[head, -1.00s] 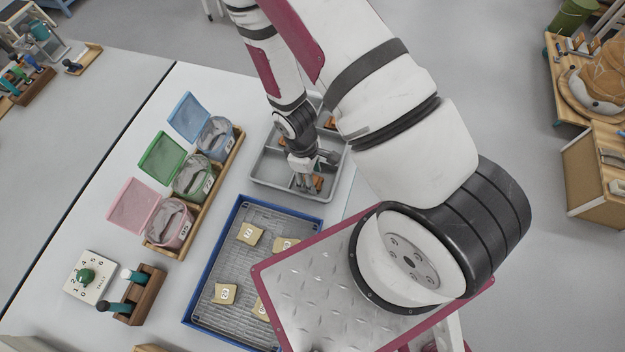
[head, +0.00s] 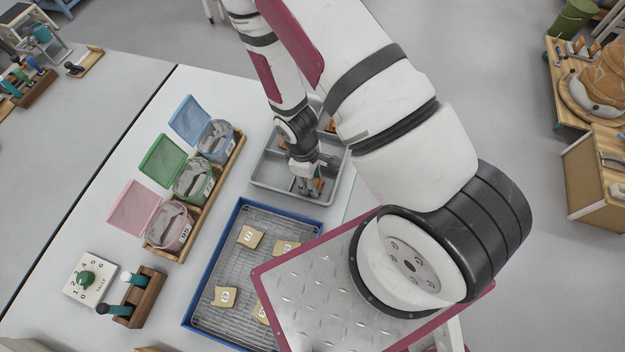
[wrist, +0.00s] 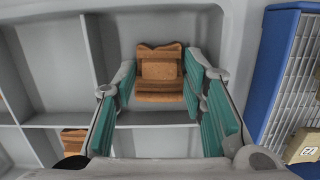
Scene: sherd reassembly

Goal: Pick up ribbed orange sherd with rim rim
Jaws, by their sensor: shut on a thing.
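The ribbed orange sherd (wrist: 160,74) lies in a compartment of the grey divided tray (wrist: 150,22), between the teal-padded fingertips of my gripper (wrist: 158,82). My gripper is shut on it, one finger at each side. I cannot tell whether the sherd still touches the tray floor. In the head view my gripper (head: 309,186) is down in the near part of the tray (head: 270,187), and the sherd is largely hidden by the fingers.
Another orange sherd (wrist: 74,140) lies in a neighbouring compartment. Tray dividers and walls stand close around my fingers. A blue-rimmed rack (head: 193,291) with several tan labelled sherds is beside the tray. Pink, green and blue lidded tubs (head: 192,180) stand to the left.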

